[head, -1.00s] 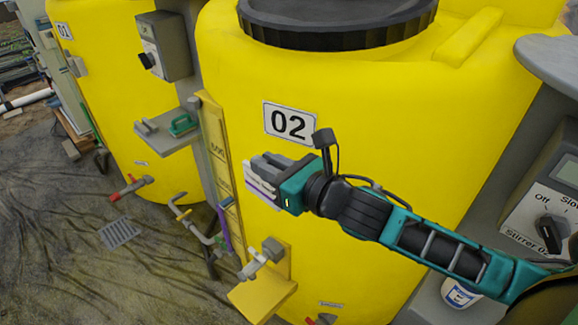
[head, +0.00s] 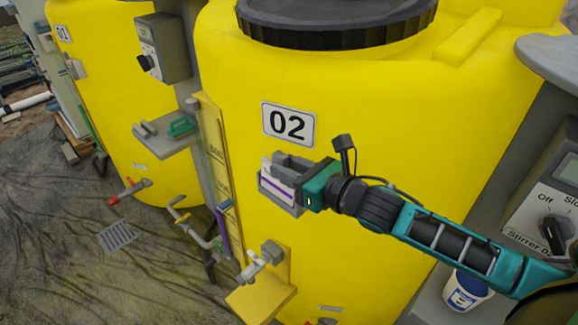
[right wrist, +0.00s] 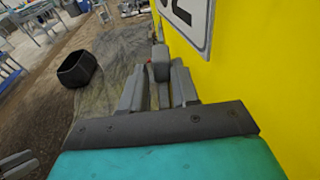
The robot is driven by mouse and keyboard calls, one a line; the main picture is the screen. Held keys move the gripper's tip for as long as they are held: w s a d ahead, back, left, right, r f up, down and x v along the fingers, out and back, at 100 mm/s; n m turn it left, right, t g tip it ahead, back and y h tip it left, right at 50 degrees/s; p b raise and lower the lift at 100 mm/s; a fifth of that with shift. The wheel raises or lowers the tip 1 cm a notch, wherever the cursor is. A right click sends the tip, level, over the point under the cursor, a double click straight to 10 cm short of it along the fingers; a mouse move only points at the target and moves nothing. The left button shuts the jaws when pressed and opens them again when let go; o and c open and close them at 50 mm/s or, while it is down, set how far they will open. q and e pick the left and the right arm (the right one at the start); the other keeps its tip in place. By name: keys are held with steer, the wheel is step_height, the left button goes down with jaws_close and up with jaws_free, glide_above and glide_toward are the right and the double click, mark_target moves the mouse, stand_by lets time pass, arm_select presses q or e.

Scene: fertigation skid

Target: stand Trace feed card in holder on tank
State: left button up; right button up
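My right gripper (head: 284,181) is in front of the yellow tank marked 02 (head: 400,130), just below its number plate. It is shut on a white card with a purple stripe (head: 277,186), which I take to be the Trace feed card. Its two grey fingers (right wrist: 158,92) show in the right wrist view, where the card's face is hidden. A grey block shows at their tips, and I cannot tell whether it is a holder. Two grey bars at that view's lower left may be my left gripper (right wrist: 16,165); its state is unclear.
A grey shelf (head: 165,146) with a green-handled item (head: 181,126) juts out at left. A yellow gauge board (head: 216,150), a yellow ledge (head: 262,300) and pipework (head: 190,226) stand left of and below the gripper. A stirrer control box (head: 545,205) is at right.

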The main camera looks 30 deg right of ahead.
steer(key=shift+s+r, duration=0.1)
steer(key=shift+r, duration=0.05)
steer(key=shift+v, duration=5.9)
step_height(320, 180, down, 14)
steer(key=s+m+g+h, duration=0.2)
steer(key=m+h, duration=0.2)
steer(key=m, duration=1.7)
steer(key=s+a+f+m+g, duration=0.2)
steer(key=a+f+m, duration=0.7)
steer(key=m, duration=0.7)
steer(key=shift+s+a+f+g+y, duration=0.15)
steer(key=shift+s+f+g+y, duration=0.2)
steer(key=shift+s+y, duration=0.1)
